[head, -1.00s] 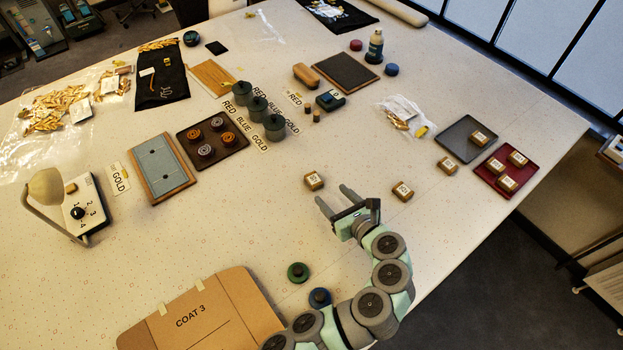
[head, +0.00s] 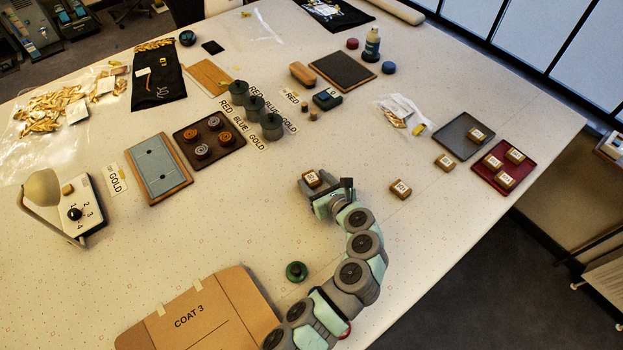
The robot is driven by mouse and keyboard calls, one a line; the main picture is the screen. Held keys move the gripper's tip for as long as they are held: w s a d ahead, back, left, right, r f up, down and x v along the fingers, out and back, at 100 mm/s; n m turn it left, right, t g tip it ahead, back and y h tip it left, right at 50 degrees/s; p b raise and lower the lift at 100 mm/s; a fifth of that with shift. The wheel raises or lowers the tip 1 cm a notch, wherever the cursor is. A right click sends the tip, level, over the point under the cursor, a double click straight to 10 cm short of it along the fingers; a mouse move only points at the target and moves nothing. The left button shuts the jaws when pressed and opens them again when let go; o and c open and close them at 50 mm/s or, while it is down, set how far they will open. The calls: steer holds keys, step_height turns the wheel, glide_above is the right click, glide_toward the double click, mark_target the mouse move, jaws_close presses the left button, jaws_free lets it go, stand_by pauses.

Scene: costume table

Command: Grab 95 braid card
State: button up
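Several small brown blocks with white printed labels stand on the table; the labels are too small to read surely, so I cannot tell which one is 95. One labelled block (head: 312,178) stands by itself near the table's middle. My gripper (head: 312,184) is at this block, with its fingers beside it and partly hidden. I cannot tell whether they touch or grip it. A second block (head: 400,189) stands to the right, and a third (head: 445,162) stands in front of the grey tray (head: 455,127).
The grey tray bears one block (head: 476,135). The dark red tray (head: 488,177) beside it bears several. Grey spools (head: 271,128) stand behind my gripper. Table left of my gripper is clear.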

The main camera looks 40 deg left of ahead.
jaws_close()
stand_by(0.3)
